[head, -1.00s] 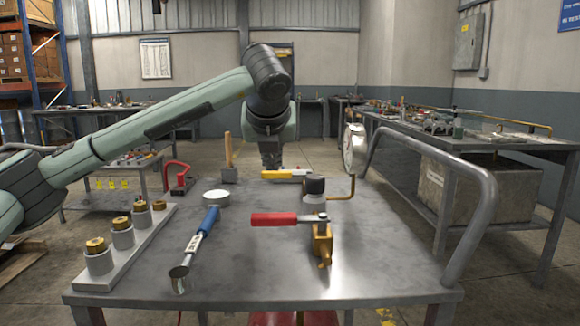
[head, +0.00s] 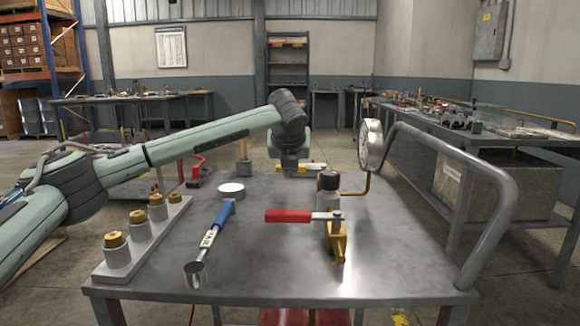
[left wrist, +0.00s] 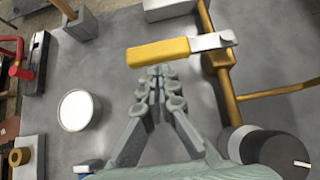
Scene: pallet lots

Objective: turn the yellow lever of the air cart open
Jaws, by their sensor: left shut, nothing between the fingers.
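The air cart's grey top (head: 270,270) fills the lower middle of the head view. The yellow lever (head: 315,167) lies crosswise at its far side, partly hidden behind my left gripper (head: 289,172). In the left wrist view the yellow lever (left wrist: 158,52) has a metal arm joining a brass valve (left wrist: 218,62) at its right end. My left gripper (left wrist: 155,72) is shut and empty, its fingertips just below the lever's handle in that picture. Whether they touch it I cannot tell. My right gripper is not in view.
Nearer on the cart are a red lever (head: 288,215) on a brass valve, a black-capped fitting (head: 328,181) and a gauge (head: 370,145). A blue-handled tool (head: 222,217) and a block with brass-topped fittings (head: 150,235) lie left. A bent rail (head: 500,190) bounds the right.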

